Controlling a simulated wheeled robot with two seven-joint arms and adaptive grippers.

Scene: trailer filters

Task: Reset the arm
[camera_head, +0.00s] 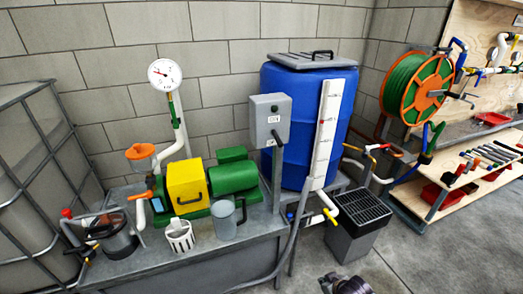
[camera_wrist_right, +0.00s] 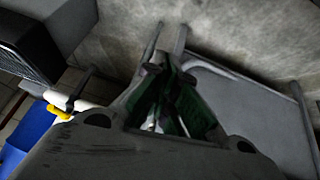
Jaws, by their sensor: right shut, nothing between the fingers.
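My right gripper (camera_wrist_right: 168,88) shows in the right wrist view, with its dark green-padded fingers brought together and nothing held. My left arm and gripper are not in view.
A grey bench (camera_head: 200,262) carries a green pump (camera_head: 232,178) with a yellow box (camera_head: 186,185), a clear jug and a filter bowl. A blue barrel (camera_head: 290,135) stands behind. Shelves (camera_head: 460,200) and a hose reel (camera_head: 415,88) are at the right. Floor at the lower right is clear.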

